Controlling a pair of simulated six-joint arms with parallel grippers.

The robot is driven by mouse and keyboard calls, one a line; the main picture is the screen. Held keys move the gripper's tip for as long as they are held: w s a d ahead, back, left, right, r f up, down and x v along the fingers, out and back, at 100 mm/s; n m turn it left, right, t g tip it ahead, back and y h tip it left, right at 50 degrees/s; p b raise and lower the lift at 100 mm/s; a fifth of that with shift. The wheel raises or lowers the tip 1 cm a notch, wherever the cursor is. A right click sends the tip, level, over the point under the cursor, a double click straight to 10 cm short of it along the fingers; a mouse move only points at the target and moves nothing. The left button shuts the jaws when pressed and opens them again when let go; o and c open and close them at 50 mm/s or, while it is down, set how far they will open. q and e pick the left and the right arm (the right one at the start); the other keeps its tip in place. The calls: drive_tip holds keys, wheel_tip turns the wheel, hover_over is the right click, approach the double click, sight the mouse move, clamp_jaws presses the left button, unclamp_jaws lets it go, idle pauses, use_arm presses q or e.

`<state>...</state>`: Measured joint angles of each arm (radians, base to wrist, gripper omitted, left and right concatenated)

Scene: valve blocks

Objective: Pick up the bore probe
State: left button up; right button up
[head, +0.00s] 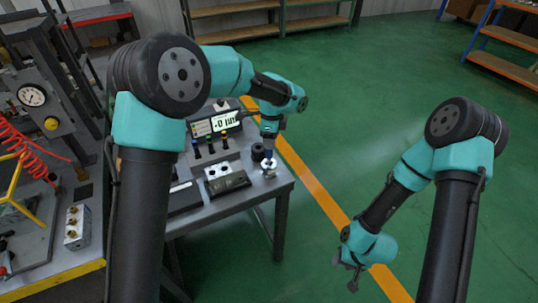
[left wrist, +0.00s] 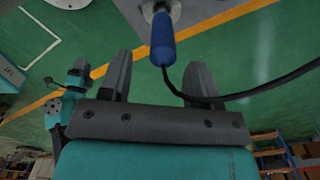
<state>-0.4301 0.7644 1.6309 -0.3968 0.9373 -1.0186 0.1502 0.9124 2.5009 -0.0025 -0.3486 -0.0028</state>
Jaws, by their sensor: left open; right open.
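The bore probe has a blue handle (left wrist: 162,40) with a black cable. In the left wrist view it stands out from a round metal piece (left wrist: 160,10) at the top edge. In the head view its blue handle (head: 268,156) shows small, above a round metal ring (head: 268,168) at the bench corner. My left gripper (left wrist: 160,64) is open, with the handle's end between its fingertips and a gap on both sides. It also shows in the head view (head: 268,148), partly hiding the probe. My right gripper (head: 349,274) is open and empty over the floor.
A gauge display (head: 215,124) stands at the back of the small bench. A metal valve block (head: 219,175) sits left of the probe, and a dark round part (head: 258,152) is close beside it. The cable (left wrist: 265,88) runs across the left wrist view past one finger. Green floor lies clear to the right.

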sight(269, 156)
use_arm(q)
drive_tip(key=shift+f, duration=0.25)
drive_tip(key=f, duration=0.2)
drive_tip(key=a+f, duration=0.1)
drive_tip(key=shift+w+f, duration=0.15)
drive_tip(key=shift+f, duration=0.25)
drive_tip(key=shift+d+f, duration=0.1)
drive_tip(key=shift+f, duration=0.5)
drive_tip(key=shift+c, duration=0.3)
clamp_jaws()
